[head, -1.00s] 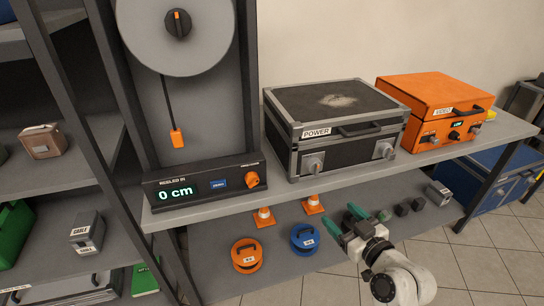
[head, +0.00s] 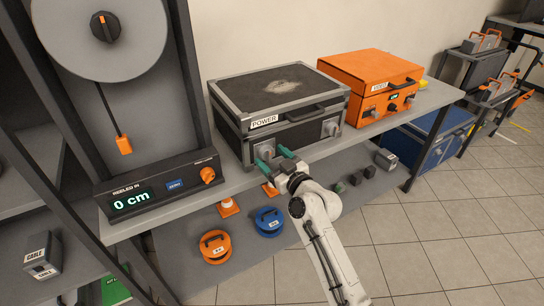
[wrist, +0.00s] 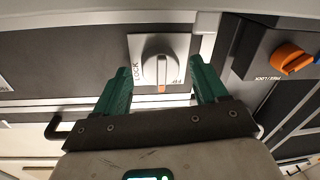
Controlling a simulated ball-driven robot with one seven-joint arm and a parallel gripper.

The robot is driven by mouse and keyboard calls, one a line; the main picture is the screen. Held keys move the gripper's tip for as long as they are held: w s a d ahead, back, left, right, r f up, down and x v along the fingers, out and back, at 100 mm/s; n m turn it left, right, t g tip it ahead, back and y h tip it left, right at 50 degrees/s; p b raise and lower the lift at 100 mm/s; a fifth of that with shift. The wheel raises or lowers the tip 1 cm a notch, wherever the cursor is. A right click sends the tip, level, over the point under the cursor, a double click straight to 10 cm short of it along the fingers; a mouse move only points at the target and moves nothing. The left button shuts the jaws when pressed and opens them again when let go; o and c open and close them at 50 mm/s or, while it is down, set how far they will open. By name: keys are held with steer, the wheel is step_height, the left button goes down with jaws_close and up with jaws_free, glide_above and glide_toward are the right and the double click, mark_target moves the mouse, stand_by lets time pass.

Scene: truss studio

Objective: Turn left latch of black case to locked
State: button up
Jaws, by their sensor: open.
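The black case (head: 284,136) labelled POWER stands shut on the shelf, with grey metal edges and a front handle. Its left latch is a pale turning knob (wrist: 161,71) on a plate in the wrist view. LOCK is printed at the plate's left, and an orange mark shows at the knob's lower edge. My gripper (head: 273,156) is open in front of the left latch, its green fingers on either side of the knob in the wrist view. In the head view the fingers partly hide this latch. The right latch (head: 331,127) is clear.
An orange case (head: 369,84) stands to the right on the shelf (head: 424,103). A reel box (head: 160,185) with an orange knob stands to the left. Orange and blue discs and small cones lie on the lower shelf.

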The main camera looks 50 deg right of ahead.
steer(key=shift+w, duration=0.25)
steer(key=c, duration=1.1)
